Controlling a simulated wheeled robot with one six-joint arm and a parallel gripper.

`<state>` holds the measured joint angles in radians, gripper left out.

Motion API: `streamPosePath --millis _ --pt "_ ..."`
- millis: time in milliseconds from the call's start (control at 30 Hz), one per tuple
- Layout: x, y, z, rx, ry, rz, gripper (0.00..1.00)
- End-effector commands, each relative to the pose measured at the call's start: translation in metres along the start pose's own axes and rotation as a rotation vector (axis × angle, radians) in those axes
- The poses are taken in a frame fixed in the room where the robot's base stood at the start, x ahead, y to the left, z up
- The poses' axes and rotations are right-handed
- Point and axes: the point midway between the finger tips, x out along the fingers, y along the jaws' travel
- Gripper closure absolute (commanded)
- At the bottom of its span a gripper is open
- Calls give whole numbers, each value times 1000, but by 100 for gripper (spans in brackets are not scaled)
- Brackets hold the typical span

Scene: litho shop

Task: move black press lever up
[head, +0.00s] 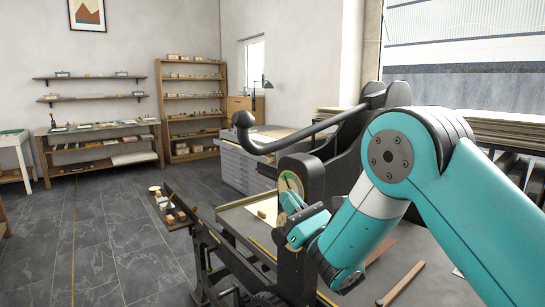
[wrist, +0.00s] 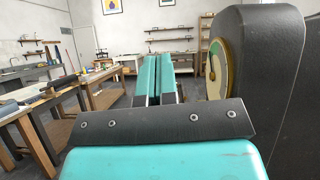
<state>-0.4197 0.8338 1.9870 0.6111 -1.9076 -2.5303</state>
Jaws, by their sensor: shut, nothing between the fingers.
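The black press lever (head: 312,132) is a curved bar in the head view. My gripper (head: 288,203) is below the lever bar, beside the dark press upright, and apart from the lever. In the wrist view its two teal fingers (wrist: 158,62) lie side by side, shut, with nothing between them. I cannot make out the lever in the wrist view.
The dark press frame with a round dial (wrist: 215,68) stands close on the right of my fingers in the wrist view. The dial also shows in the head view (head: 290,184). The press bed (head: 240,208) lies below. A small side tray (head: 172,212) holds wooden blocks. Floor at left is clear.

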Motion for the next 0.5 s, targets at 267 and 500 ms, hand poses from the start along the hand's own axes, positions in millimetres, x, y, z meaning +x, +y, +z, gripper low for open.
streamPosePath --millis 267,500 --pt "63 0 7 1 0 -1 100" --pt "80 -1 26 2 1 -2 100"
